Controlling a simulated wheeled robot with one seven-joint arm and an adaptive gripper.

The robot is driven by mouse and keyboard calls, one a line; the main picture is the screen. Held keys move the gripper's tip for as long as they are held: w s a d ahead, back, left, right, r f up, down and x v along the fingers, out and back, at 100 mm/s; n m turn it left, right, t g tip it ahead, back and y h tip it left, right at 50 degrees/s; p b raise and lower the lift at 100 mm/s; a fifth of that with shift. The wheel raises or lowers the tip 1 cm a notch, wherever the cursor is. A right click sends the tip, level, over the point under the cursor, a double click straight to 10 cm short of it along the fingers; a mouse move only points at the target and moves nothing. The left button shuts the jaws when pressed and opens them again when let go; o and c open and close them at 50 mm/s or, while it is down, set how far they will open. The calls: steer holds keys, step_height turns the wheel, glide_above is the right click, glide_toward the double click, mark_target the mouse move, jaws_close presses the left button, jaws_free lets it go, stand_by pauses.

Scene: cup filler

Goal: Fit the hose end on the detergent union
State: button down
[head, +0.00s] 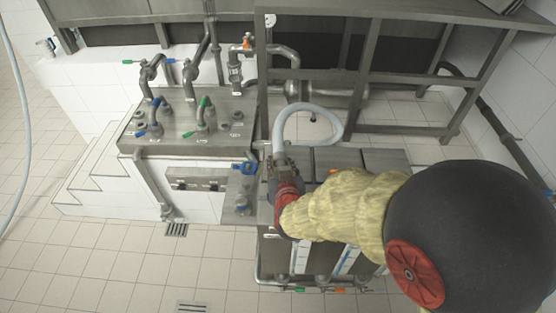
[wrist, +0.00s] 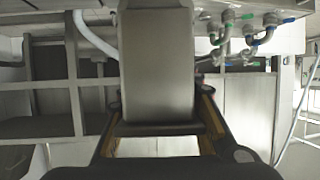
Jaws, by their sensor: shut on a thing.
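My gripper (head: 282,168) is shut on the hose end, at the front of the steel tank unit in the head view. The pale hose (head: 311,108) rises from the gripper and loops over to the right. In the wrist view a broad grey-beige piece (wrist: 157,65) fills the space between the fingers (wrist: 160,118), and the hose (wrist: 92,38) passes behind it at upper left. Several pipe fittings with green and blue handles (head: 203,113) stand on the steel top to the left, apart from the gripper. I cannot tell which is the detergent union; the labels are too small to read.
A blue-handled valve (head: 243,168) sits close left of my gripper. A steel frame (head: 380,83) stands behind and to the right. White steps (head: 88,180) are at left. The tiled floor (head: 130,262) at front left is clear apart from drains.

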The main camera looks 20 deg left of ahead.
steer(key=v, duration=0.6)
steer(key=shift+r+p, duration=0.25)
steer(key=shift+p, duration=0.05)
steer(key=shift+d+r, duration=0.1)
steer(key=shift+d, duration=0.15)
steer(key=w+d+f+m+h+b, duration=0.1)
steer(key=w+d+f+m+h, duration=0.1)
steer(key=w+d, duration=0.4)
steer(key=w+d+f+m+h+b, duration=0.1)
steer(key=w+d+f+m+h, duration=0.1)
steer(key=w+d, duration=0.5)
steer(key=w+d+f+m+t+h+b, duration=0.1)
steer(key=w+d+f, duration=0.4)
steer(key=d, duration=1)
steer(key=shift+w+f+m+h, duration=0.3)
steer(key=shift+w+m+h, duration=0.5)
steer(key=shift+w+h, duration=0.45)
steer(key=shift+s+f+b, duration=0.1)
steer(key=shift+f+b, duration=1.45)
steer(key=shift+b, duration=0.1)
steer(key=c, duration=1.6)
jaws_free()
steer(key=o, duration=0.4)
steer(key=shift+f, duration=0.1)
